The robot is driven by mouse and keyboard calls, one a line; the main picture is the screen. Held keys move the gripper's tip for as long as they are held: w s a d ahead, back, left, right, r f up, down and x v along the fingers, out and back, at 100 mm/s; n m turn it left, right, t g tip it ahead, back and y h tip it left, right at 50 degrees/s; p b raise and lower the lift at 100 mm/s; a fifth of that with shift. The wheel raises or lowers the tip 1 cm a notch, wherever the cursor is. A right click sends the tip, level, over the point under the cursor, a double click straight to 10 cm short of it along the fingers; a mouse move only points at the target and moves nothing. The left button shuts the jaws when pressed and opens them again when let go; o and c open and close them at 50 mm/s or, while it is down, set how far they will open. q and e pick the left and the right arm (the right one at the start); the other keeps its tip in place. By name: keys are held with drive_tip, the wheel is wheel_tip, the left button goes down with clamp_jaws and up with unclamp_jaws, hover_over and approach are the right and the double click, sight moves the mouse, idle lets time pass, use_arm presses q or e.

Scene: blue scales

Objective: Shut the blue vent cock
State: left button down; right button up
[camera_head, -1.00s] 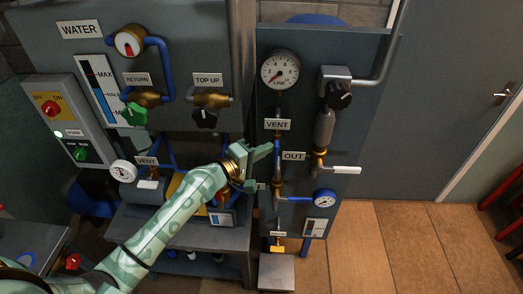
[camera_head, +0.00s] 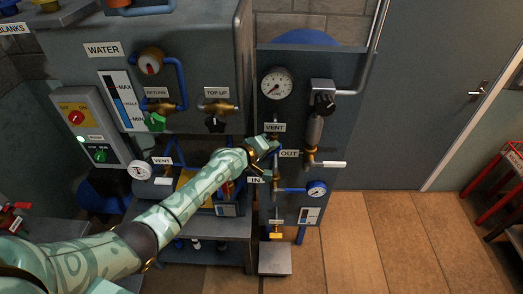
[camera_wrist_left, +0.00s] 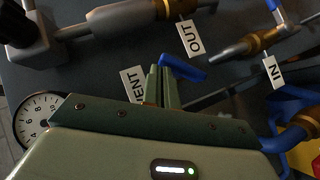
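The blue vent cock (camera_wrist_left: 183,68) shows in the left wrist view as a short blue lever just beyond my fingertips. In the head view its blue handle (camera_head: 277,148) is partly hidden by my left gripper (camera_head: 268,144), under the VENT label (camera_head: 275,128) on the right panel. In the left wrist view my left gripper (camera_wrist_left: 161,70) has its two fingers side by side with hardly any gap. Its tips are at or very near the lever's lower end; contact is not clear. Nothing shows held between them. My right gripper is not in view.
A LINE gauge (camera_head: 277,84) sits above. The WATER tank (camera_head: 200,55) stands left of the panel. Open floor (camera_head: 390,235) lies to the right.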

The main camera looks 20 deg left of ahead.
use_arm(q)
drive_tip(key=shift+w+d, duration=0.2)
drive_tip(key=shift+d, duration=0.35)
drive_tip(key=shift+w+d, duration=0.15)
drive_tip(key=shift+d, duration=0.4)
drive_tip(key=shift+w+d+f, duration=0.1)
drive_tip(key=shift+d+f, duration=0.05)
drive_tip(key=shift+d, duration=0.1)
idle(0.9)
